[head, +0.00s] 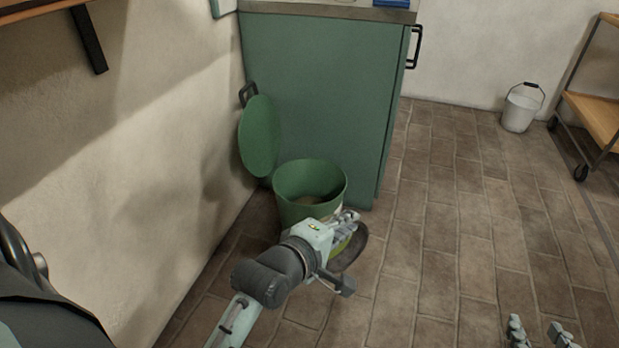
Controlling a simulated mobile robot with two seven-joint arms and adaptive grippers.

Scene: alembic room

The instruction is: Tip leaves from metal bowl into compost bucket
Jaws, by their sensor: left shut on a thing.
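The green compost bucket (290,212) stands open on the floor in front of the green cabinet; some brownish matter shows inside. The metal bowl (351,253) is a dark round shape at the bucket's near right side. My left gripper (346,222) is shut on the bowl and partly covers it. A little yellow-green, perhaps leaves (338,243), shows between gripper and bowl. The bowl's tilt and most of its inside are hidden. My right gripper (540,332) is at the bottom right edge, fingers apart, empty and away from the bucket.
A green lid (258,137) stands upright behind the bucket, by the wall and cabinet (320,90). A white pail (520,108) and a wheeled wooden shelf (592,115) are at the back right. The tiled floor (450,220) to the right is clear.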

